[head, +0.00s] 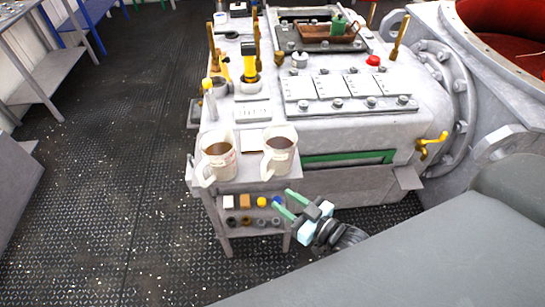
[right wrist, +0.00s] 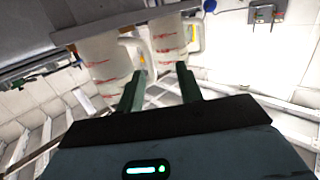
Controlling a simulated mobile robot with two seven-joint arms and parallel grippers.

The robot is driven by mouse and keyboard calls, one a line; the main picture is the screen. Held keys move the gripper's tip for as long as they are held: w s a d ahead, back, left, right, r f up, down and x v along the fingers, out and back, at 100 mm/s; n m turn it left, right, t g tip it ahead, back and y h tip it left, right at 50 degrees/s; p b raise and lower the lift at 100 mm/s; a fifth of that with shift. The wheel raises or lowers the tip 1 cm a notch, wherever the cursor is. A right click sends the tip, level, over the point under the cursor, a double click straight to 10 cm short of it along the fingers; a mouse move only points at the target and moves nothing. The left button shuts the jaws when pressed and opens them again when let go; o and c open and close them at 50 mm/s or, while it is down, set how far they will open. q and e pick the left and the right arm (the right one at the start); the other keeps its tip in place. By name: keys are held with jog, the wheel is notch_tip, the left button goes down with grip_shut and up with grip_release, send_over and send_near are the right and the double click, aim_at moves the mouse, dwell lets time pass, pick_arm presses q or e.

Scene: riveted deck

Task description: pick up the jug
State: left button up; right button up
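Two white jugs with brown contents stand upright side by side on a small shelf at the machine's front: a left one (head: 218,155) and a right one (head: 280,152). I cannot tell which one the task means. Both handles point toward the lower left in the head view. My right gripper (head: 282,202) is open and empty, in front of and below the right jug, apart from both. The right wrist view shows two white jugs with red markings (right wrist: 105,60) (right wrist: 168,38) beyond the open green fingers (right wrist: 160,68). My left gripper is not in view.
Below the jugs is a lower rack (head: 250,217) with small coloured blocks and rings, close to my right gripper. The grey machine (head: 360,128) with levers and panels rises behind. A yellow-handled crank (head: 432,145) sticks out at right. The deck (head: 110,190) at left is clear.

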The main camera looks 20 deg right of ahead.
aim_at(266, 170)
jog(key=shift+n+t+y, duration=0.3)
jog(key=shift+t+y, duration=0.1)
jog(key=shift+y, duration=0.1)
jog(key=w, duration=0.1)
jog(key=w+r, duration=0.2)
jog(key=shift+w+d, duration=0.25)
jog(key=shift+d, duration=0.15)
jog(key=shift+d+x, duration=0.1)
jog(key=shift+x, duration=1.85)
jog(key=shift+d+x, duration=0.15)
jog(key=shift+x, duration=1.85)
jog(key=shift+r, duration=0.15)
grip_shut()
jog(key=shift+w+r, duration=0.1)
